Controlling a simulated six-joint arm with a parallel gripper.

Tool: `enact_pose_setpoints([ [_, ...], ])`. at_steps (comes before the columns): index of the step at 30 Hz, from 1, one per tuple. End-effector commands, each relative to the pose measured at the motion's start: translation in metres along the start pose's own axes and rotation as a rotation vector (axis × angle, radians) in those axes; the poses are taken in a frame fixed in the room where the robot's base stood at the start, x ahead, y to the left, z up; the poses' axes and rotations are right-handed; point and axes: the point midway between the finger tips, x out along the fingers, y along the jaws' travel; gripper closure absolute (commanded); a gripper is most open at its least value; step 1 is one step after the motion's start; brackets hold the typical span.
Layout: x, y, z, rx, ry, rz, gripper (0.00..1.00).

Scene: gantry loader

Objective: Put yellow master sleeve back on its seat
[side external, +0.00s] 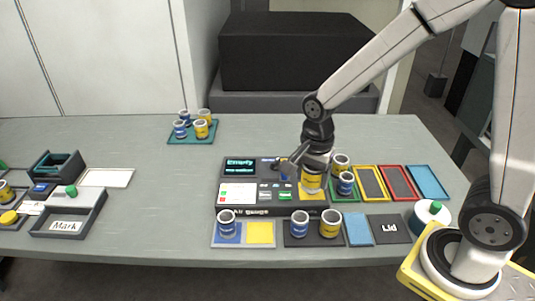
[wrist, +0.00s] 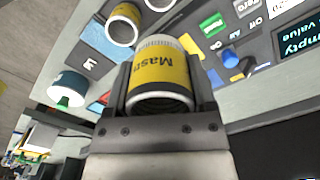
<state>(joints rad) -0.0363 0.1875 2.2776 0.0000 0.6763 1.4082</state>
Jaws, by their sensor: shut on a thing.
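My gripper (side external: 313,163) is shut on the yellow master sleeve (side external: 311,181), a yellow cylinder with pale ends. In the wrist view the sleeve (wrist: 160,72) sits between both fingers, with "Mast" lettering showing. In the side view it is upright at a yellow patch (side external: 316,195) on the right of the gauge unit (side external: 230,211); I cannot tell whether it touches. In front, a pale plate (side external: 216,241) has a bare yellow square (side external: 260,233) and a blue square with a blue sleeve (side external: 227,225) standing on it.
Another blue (side external: 299,226) and yellow (side external: 329,228) pair stands in front on a dark mat. A teal tray (side external: 178,140) holds several sleeves.

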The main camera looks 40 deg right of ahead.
Motion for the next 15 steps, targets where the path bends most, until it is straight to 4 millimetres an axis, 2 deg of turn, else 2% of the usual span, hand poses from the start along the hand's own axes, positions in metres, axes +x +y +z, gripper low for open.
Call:
enact_pose_setpoints([
  [6,0.022,-0.037,0.029,-0.105,0.0,0.002,1.0],
  [15,0.054,-0.074,0.07,-0.226,0.0,0.001,1.0],
])
